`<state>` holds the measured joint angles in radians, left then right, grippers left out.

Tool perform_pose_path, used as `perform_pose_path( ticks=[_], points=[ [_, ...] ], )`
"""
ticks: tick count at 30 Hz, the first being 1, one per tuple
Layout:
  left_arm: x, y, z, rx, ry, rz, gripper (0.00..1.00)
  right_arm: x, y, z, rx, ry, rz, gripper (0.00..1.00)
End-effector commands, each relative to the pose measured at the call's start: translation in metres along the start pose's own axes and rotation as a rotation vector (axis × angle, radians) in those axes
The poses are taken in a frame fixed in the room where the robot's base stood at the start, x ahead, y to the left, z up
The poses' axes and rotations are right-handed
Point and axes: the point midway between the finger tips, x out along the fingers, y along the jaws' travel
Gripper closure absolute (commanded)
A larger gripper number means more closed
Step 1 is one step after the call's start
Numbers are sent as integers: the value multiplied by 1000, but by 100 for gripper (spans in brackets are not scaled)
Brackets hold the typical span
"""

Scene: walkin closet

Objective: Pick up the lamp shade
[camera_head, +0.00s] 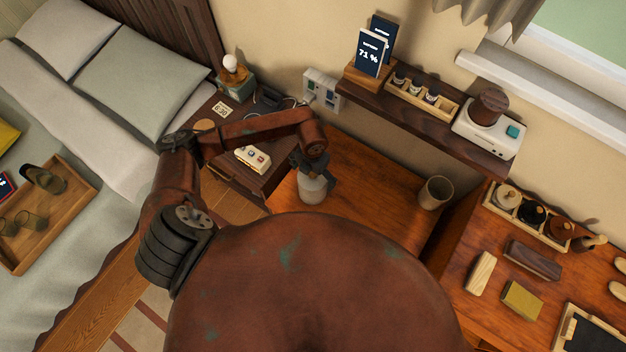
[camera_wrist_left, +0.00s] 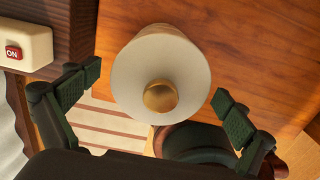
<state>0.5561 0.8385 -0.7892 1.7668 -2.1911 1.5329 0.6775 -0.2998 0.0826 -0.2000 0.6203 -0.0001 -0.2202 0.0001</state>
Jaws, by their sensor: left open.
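The white lamp shade (camera_head: 312,191) stands on the orange-brown wooden desk (camera_head: 356,165), near its left edge. In the left wrist view the lamp shade (camera_wrist_left: 130,78) shows as a pale round form with a gold knob in its middle. My left gripper (camera_head: 312,166) is right above it and hides part of it in the head view. In the left wrist view the left gripper's fingers (camera_wrist_left: 155,88) are spread wide, one on each side of the shade, with gaps visible. My right gripper is not in view.
A lamp with a bare bulb (camera_head: 232,68) stands on the nightstand by the bed. A beige cup (camera_head: 435,192) stands at the desk's right. A dark wall shelf (camera_head: 470,137) carrying several items overhangs the back. A white switch box (camera_head: 252,158) lies left of the desk.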

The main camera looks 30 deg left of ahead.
Motion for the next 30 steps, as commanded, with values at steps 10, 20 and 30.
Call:
perform_pose_path(
  ticks=[10, 20, 30],
  points=[
    [7, 0, 0, 1, -1, 0, 7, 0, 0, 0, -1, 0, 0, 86],
    [7, 0, 0, 0, 0, 0, 30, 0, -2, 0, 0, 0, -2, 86],
    [7, 0, 0, 0, 0, 0, 53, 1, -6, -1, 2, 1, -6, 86]
  ],
)
